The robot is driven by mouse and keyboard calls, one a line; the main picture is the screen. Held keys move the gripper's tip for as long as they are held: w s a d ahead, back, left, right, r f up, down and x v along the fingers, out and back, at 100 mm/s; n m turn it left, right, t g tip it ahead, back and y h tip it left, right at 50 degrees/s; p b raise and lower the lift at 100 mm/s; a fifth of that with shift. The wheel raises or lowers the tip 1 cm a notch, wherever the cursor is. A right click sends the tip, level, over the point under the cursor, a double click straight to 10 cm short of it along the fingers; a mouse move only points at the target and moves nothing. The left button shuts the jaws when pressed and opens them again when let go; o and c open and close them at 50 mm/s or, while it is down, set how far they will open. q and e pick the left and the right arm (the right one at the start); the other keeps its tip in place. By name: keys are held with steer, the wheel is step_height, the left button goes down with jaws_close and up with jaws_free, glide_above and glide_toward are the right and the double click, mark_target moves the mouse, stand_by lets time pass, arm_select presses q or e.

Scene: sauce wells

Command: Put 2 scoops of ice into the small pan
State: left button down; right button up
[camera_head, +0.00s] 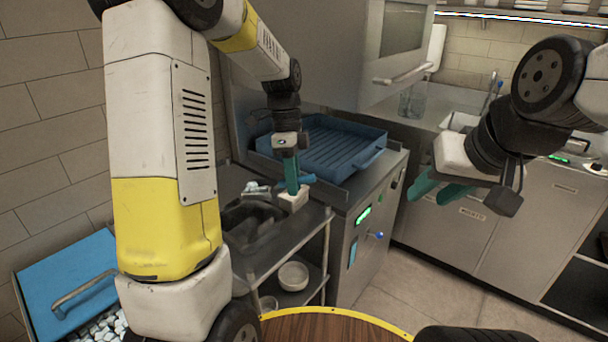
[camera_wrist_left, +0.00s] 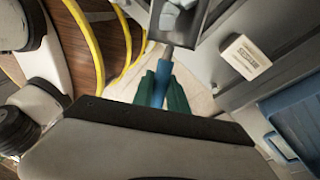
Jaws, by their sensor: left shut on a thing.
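My left gripper (camera_head: 291,172) is shut on the blue handle (camera_wrist_left: 160,88) of a scoop. The grey scoop head (camera_wrist_left: 172,38) holds pale ice cubes (camera_wrist_left: 180,8) and is cut off by the top of the left wrist view. In the head view, ice (camera_head: 257,187) shows left of the gripper, over or beside a dark pan-like recess (camera_head: 243,222) in the steel counter. I cannot tell for certain whether this is the small pan. My right gripper (camera_head: 438,187) is in the air at the right, with its green fingers apart and nothing between them.
An ice bin with a blue lid (camera_head: 75,270) and ice cubes (camera_head: 98,328) is at lower left. A white block (camera_head: 293,199) stands at the counter edge, below the left gripper. A blue tray (camera_head: 335,142) lies behind. White bowls (camera_head: 293,275) sit on the lower shelf.

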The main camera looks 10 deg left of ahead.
arm_select(q)
steer(key=a+r+m+h, duration=0.1)
steer(key=a+r+h, duration=0.5)
steer(key=h, duration=0.3)
steer(key=shift+a+r, duration=0.35)
steer(key=shift+a, duration=0.5)
steer(key=d+f+y, duration=0.4)
steer(key=d+y, duration=0.1)
steer(key=d+f+y, duration=0.2)
steer(key=shift+d+n+y, duration=0.3)
steer(key=shift+n+y, duration=0.1)
steer(key=shift+d+f+y, duration=0.25)
steer(key=shift+f+y, duration=0.15)
steer(key=shift+y, duration=0.3)
steer(key=shift+d+f+y, duration=0.2)
steer(key=shift+f+y, duration=0.2)
steer(key=shift+y, duration=0.3)
steer(key=shift+s, duration=0.1)
